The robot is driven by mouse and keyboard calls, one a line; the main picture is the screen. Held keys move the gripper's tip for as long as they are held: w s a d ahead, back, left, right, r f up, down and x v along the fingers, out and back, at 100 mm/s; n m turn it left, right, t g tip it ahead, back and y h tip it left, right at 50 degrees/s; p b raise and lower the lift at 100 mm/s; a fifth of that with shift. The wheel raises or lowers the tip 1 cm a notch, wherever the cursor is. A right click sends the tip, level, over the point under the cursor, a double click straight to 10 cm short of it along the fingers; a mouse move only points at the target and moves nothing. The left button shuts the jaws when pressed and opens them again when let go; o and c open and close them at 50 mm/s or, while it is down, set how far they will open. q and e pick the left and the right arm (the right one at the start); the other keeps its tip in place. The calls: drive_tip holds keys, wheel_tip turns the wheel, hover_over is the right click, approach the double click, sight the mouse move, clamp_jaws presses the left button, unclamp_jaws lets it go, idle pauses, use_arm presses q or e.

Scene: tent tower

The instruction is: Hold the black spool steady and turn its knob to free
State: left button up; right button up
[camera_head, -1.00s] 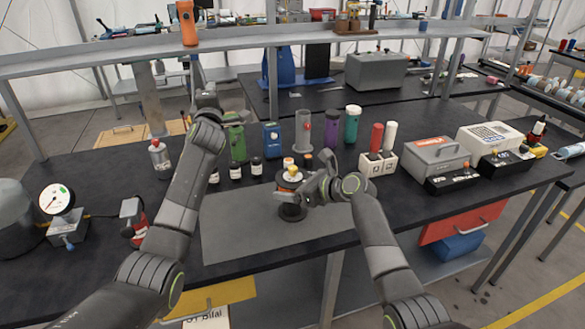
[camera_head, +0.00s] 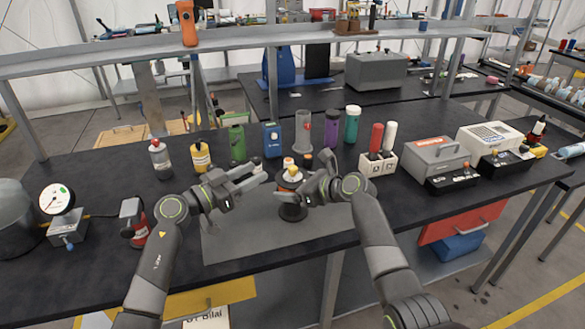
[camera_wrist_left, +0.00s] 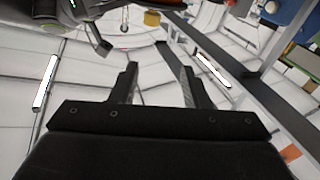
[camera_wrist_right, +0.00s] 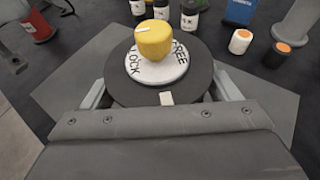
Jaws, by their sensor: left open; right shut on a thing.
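The black spool (camera_head: 291,211) stands upright on the grey mat, with a yellow knob (camera_head: 292,174) on top. In the right wrist view the yellow knob (camera_wrist_right: 154,42) sits on a white disc (camera_wrist_right: 160,72) lettered LOCK and FREE. A white mark on the knob's top lies toward the upper left. My right gripper (camera_head: 298,191) is shut around the spool's body; its fingers show on both sides of the black spool (camera_wrist_right: 122,91). My left gripper (camera_head: 256,174) is open and empty, left of the knob and apart from it. Its open fingers show in the left wrist view (camera_wrist_left: 160,82).
Several bottles and canisters stand behind the spool, including a green one (camera_head: 237,143) and a blue one (camera_head: 271,140). A white switch block (camera_head: 377,165) is at right. A pressure gauge (camera_head: 57,201) is at left. The front of the grey mat (camera_head: 265,241) is clear.

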sight(292, 167)
use_arm(q)
drive_tip(key=shift+m+g, duration=0.5)
drive_tip(key=shift+g, duration=0.1)
drive_tip(key=x, duration=0.3)
drive_tip(key=f+x, duration=0.1)
drive_tip(key=x, duration=0.3)
drive_tip(key=f+x, duration=0.1)
drive_tip(key=x, duration=0.3)
drive_tip(key=shift+s+d+f, duration=0.2)
drive_tip(key=shift+s+d, duration=0.1)
drive_tip(key=shift+d, duration=0.25)
drive_tip(key=shift+c, duration=0.3)
clamp_jaws()
drive_tip(key=shift+t+y, duration=0.3)
drive_tip(key=shift+y, duration=0.1)
drive_tip(key=shift+n+t+y, duration=0.5)
drive_tip(key=shift+n+t, duration=0.1)
drive_tip(key=shift+n, duration=0.1)
